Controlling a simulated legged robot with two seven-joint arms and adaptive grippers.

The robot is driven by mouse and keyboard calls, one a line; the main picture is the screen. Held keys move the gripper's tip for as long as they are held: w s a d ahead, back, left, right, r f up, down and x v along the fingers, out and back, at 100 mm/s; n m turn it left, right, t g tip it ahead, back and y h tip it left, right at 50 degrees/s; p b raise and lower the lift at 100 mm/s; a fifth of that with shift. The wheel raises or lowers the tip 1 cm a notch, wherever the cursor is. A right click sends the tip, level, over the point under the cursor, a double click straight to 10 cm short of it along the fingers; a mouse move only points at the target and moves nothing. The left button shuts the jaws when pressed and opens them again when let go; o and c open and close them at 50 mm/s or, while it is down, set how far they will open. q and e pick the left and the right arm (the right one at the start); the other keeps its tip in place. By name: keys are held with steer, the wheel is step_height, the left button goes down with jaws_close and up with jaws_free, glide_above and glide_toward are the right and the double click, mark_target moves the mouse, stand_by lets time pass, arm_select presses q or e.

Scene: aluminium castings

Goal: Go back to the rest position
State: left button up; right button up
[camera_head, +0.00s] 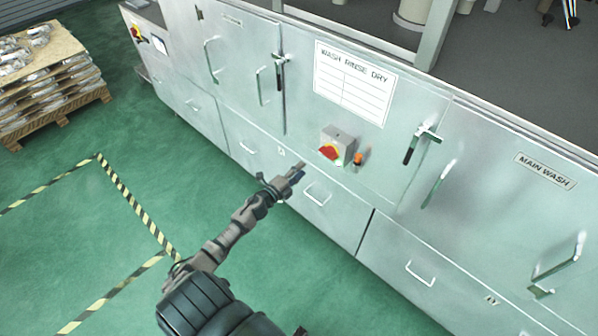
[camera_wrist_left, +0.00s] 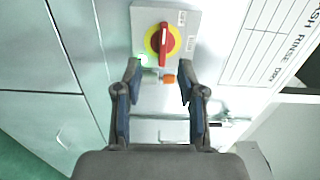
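My left gripper (camera_head: 293,176) is raised in front of the washer's metal front, below and left of the red rotary switch (camera_head: 329,152). In the left wrist view, my left gripper (camera_wrist_left: 158,82) is open, with its two dark fingers apart and nothing between them. The red switch knob (camera_wrist_left: 163,44) sits on a yellow disc on a grey box, beyond the fingertips, and its handle looks roughly upright in that view. My right gripper is not in view.
The washing machine (camera_head: 385,190) fills the right side, with door handles (camera_head: 423,137) sticking out and a white "Wash Rinse Dry" sign (camera_head: 352,84). A pallet (camera_head: 60,112) stacked with castings stands at the upper left. The green floor (camera_head: 75,205) with striped tape is clear.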

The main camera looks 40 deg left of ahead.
arm_select(q)
steer(key=shift+f, duration=0.1)
stand_by(0.4)
steer(key=s+d+f+n+g+y, duration=0.1)
steer(key=s+f+n+g, duration=0.2)
steer(key=s+f, duration=0.55)
steer(key=s+d+f+n+g+y, duration=0.1)
steer(key=s+d+f+n+g, duration=0.2)
steer(key=f, duration=1.1)
steer(key=s+f+n+g+y, duration=0.15)
steer(key=s+f+n, duration=0.3)
steer(key=f, duration=0.75)
steer(key=s+d+f+n+g, duration=0.2)
steer(key=s+d+f, duration=0.3)
steer(key=s, duration=0.7)
steer(key=s+d+f+n+g+h, duration=0.1)
steer(key=s+d+f+g, duration=0.3)
steer(key=s, duration=0.7)
steer(key=s+d+f+n+g+h, duration=0.1)
steer(key=s+d+f+n+g, duration=0.1)
steer(key=s+d+f, duration=0.5)
steer(key=s+f+g, duration=0.1)
steer(key=s+f, duration=0.1)
steer(key=s, duration=0.3)
steer(key=shift+s+d+n, duration=0.25)
steer(key=shift+s+n, duration=0.05)
steer(key=shift+n, duration=0.05)
steer(key=shift+w+g, duration=0.15)
steer(key=shift+g, duration=0.1)
steer(key=shift+c, duration=0.2)
